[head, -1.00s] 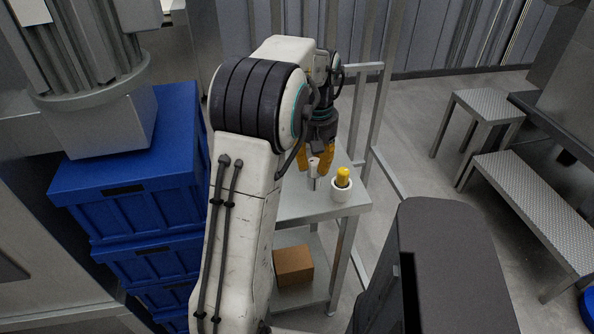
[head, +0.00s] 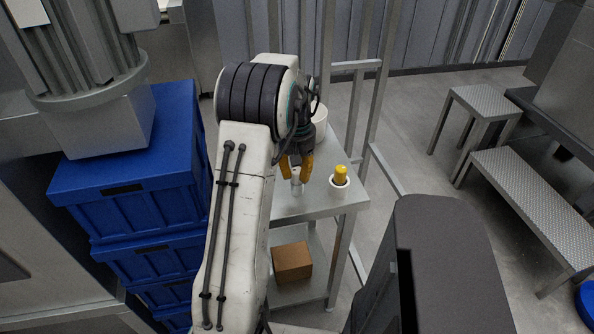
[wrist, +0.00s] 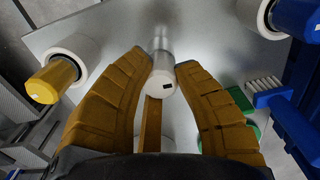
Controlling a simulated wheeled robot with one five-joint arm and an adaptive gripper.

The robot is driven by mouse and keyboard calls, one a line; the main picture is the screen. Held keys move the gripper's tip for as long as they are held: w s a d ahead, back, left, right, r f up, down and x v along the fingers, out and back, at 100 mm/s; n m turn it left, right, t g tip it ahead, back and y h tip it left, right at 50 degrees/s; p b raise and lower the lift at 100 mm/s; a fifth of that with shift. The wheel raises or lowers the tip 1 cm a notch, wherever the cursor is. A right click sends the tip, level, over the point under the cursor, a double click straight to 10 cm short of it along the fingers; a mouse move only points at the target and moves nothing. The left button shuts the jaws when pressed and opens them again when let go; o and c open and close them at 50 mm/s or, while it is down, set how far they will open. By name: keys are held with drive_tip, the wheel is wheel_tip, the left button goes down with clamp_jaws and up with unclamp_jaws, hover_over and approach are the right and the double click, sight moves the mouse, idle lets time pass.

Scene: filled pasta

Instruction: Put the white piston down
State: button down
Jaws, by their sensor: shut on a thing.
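The white piston (head: 297,187) is a small pale cylinder hanging below my gripper (head: 297,168), over the steel table (head: 318,203). In the wrist view the piston (wrist: 163,78) sits between the tips of the orange-brown fingers (wrist: 163,68), with its round end and a small black mark facing the camera. The gripper is shut on it. The piston's lower end is close to the tabletop; I cannot tell whether it touches.
A white container (head: 320,116) is behind the gripper. The wrist view shows a blue brush (wrist: 268,93) at right. Blue crates (head: 125,200) stand left; a brown box (head: 292,261) lies on the lower shelf.

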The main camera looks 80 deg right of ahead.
drive_tip(key=shift+f, duration=0.2)
drive_tip(key=c, duration=1.1)
unclamp_jaws()
drive_tip(key=shift+o, duration=0.2)
drive_tip(key=shift+r, duration=0.15)
wheel_tip(320, 180, up, 12)
drive_tip(key=shift+p, duration=0.45)
